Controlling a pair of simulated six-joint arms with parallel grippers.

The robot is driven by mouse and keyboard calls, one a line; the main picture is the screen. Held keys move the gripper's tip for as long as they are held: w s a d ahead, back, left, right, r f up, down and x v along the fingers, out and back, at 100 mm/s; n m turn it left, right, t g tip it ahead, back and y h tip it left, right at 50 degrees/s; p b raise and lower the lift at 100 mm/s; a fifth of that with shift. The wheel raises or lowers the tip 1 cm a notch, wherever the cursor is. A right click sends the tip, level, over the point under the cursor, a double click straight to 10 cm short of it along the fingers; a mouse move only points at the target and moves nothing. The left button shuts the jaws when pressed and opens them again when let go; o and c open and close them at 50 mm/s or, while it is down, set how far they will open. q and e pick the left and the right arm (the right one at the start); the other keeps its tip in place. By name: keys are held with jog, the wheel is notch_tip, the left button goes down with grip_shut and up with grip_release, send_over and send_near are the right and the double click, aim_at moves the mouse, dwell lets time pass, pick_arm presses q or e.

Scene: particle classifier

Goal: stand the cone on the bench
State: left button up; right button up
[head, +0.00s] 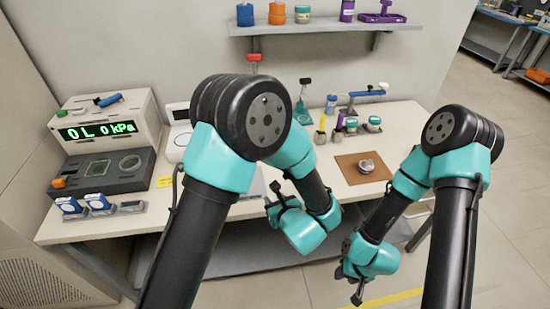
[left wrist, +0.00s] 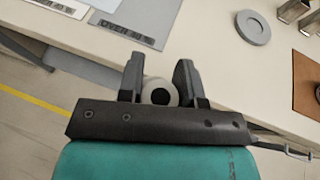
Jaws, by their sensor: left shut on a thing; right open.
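My left gripper (head: 277,198) is over the front part of the bench (head: 245,206) in the head view. In the left wrist view my left gripper (left wrist: 160,80) is shut on a pale round piece with a dark centre, which looks like the cone (left wrist: 151,85) seen end-on. The fingers press it from both sides, and its far end is hidden. I cannot make the cone out in the head view. My right gripper (head: 350,284) is open and empty, low in front of the bench.
A brown mat (head: 347,175) bears a small round metal part (head: 366,166). Several small jars and tools stand behind it. A pressure-readout box (head: 105,113) and a dark grey unit (head: 72,171) stand at the left. A grey disc (left wrist: 253,27) lies on the bench, with bare surface around it.

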pick_arm(q)
jog(key=w, duration=0.5)
jog(key=w+f, duration=0.1)
jog(key=w, duration=0.8)
jog(key=shift+w+a+f, duration=0.2)
jog(key=shift+w, duration=0.2)
jog(key=shift+w, duration=0.25)
jog(key=shift+w+f, duration=0.2)
jog(key=shift+f, duration=1.6)
jog(key=shift+f, duration=0.15)
jog(key=o, duration=1)
